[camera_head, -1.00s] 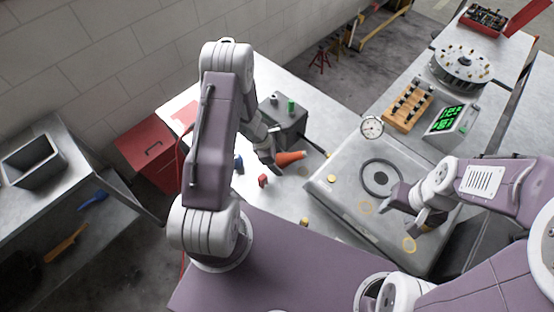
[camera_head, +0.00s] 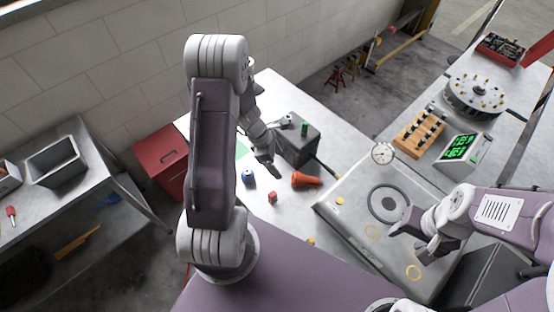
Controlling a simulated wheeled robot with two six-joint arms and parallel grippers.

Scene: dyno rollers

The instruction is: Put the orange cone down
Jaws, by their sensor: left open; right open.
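The orange cone (camera_head: 305,180) lies on its side on the white table (camera_head: 240,205), just left of the grey plate-like machine (camera_head: 345,215). My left gripper (camera_head: 272,172) is open, above and to the left of the cone, and looks apart from it. My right gripper (camera_head: 425,245) is open and empty over the right part of the grey machine. The fingertips of both grippers are small and partly hidden by my own arm links.
A dark grey box (camera_head: 299,146) with a green part on top stands behind the cone. A small red block (camera_head: 272,197) and a blue item (camera_head: 249,177) lie to its left. A round dial (camera_head: 383,153) stands at the machine's back edge. Bare table shows in front of the cone.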

